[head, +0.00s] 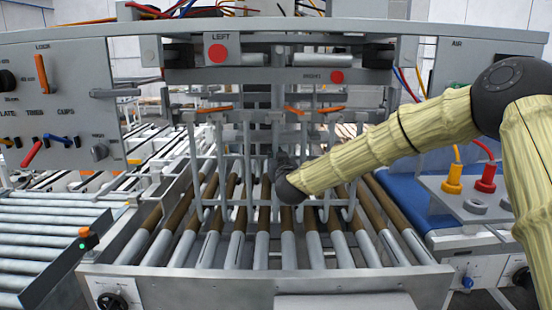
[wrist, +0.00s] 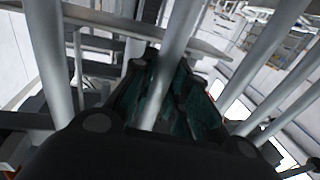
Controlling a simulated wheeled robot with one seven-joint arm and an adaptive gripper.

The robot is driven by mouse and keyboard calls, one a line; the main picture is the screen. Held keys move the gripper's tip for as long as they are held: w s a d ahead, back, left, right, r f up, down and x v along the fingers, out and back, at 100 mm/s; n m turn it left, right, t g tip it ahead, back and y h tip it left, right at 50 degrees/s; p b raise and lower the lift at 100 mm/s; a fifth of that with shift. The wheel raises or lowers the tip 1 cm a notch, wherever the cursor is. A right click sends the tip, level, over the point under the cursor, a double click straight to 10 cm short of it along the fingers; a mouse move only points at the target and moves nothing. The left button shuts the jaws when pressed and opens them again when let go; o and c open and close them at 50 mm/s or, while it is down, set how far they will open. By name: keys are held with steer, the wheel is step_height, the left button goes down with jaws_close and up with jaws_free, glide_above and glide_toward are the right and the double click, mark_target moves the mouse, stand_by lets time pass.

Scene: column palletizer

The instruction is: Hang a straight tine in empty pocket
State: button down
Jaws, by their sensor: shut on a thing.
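My gripper (wrist: 165,90) is shut on a straight grey tine (wrist: 181,30) that passes between its dark fingers in the wrist view. The tine slants there, and both its ends are out of sight. In the head view my gripper (head: 281,162) is at the middle of the tine rack, partly hidden by my wrist, and the held tine cannot be told from the others. Several grey tines (head: 248,165) hang upright from the rack bar (head: 180,115) on either side. Some have bent lower ends. Which pocket is empty cannot be told.
Rollers (head: 262,240) with brown upper parts lie below the rack. Neighbouring tines (wrist: 50,60) stand close to my gripper on both sides. Orange levers (head: 213,109) sit along the rack. A control panel (head: 60,105) is at left. A box with red and yellow connectors (head: 485,180) is at right.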

steer(key=shift+r, duration=0.1)
steer(key=c, duration=1.3)
jaws_free()
steer(key=s, duration=0.4)
steer(key=s+d, duration=0.1)
steer(key=s, duration=0.3)
steer(key=s+d, duration=0.1)
steer(key=s, duration=0.3)
steer(key=shift+d, duration=0.2)
steer(key=shift+w, duration=0.1)
